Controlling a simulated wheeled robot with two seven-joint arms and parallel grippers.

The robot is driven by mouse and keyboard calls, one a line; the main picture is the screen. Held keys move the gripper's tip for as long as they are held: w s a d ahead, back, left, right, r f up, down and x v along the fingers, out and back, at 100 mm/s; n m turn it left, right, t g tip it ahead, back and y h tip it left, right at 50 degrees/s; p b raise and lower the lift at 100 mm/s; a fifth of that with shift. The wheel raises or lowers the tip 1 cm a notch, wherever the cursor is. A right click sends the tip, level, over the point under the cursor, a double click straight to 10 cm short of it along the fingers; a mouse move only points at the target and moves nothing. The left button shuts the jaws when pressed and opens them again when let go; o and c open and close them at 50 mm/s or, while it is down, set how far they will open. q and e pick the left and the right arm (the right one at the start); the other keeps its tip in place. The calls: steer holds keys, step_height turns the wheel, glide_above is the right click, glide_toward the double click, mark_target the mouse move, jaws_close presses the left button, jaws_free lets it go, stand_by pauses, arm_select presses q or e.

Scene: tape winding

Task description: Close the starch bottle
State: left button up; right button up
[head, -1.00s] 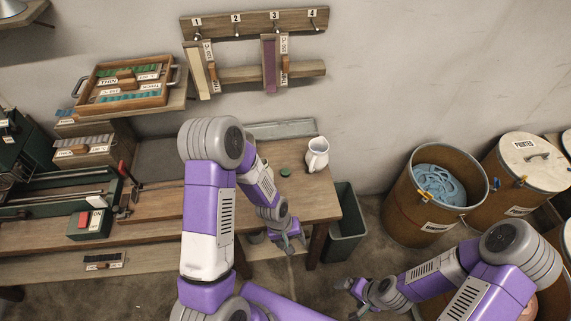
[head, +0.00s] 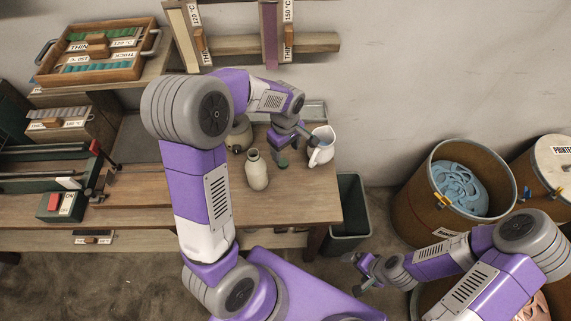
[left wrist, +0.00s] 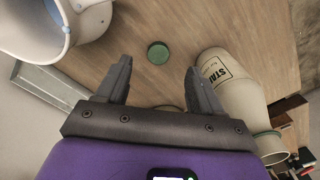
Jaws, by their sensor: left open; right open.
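The starch bottle (head: 257,172), pale with a narrow neck, stands upright and uncapped on the workbench. In the left wrist view the bottle (left wrist: 236,95) shows part of its label at the right. A round green cap (head: 283,163) lies flat on the wood right of the bottle; in the left wrist view the cap (left wrist: 158,53) is just beyond and between the fingertips. My left gripper (head: 293,148) is open and empty above the bench near the cap, apart from it; its fingers (left wrist: 158,70) point toward the tabletop. My right gripper (head: 355,272) is open and empty, off the bench at the lower right.
A white pitcher (head: 322,148) stands close to the right of my left gripper. A rounded jar (head: 240,135) is behind the bottle, partly hidden by my arm. A dark bin (head: 350,210) stands beside the bench. The bench front right (head: 300,205) is clear.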

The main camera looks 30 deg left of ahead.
mark_target(283, 163)
arm_select(q)
steer(key=shift+w+f, duration=0.1)
steer(key=shift+f, duration=0.1)
steer(key=shift+r, duration=0.2)
steer(key=shift+f, duration=0.15)
steer(key=shift+a+f+b, duration=0.1)
steer(key=shift+f+b, duration=0.25)
steer(key=shift+f, duration=0.75)
steer(key=f, duration=0.1)
steer(key=f+b, duration=0.1)
steer(key=f, duration=0.1)
steer(key=a+f+b, duration=0.1)
steer(key=f, duration=0.1)
steer(key=shift+w+f, duration=0.1)
steer(key=shift+f, duration=0.1)
steer(key=shift+r, duration=0.1)
steer(key=shift+c, duration=0.5)
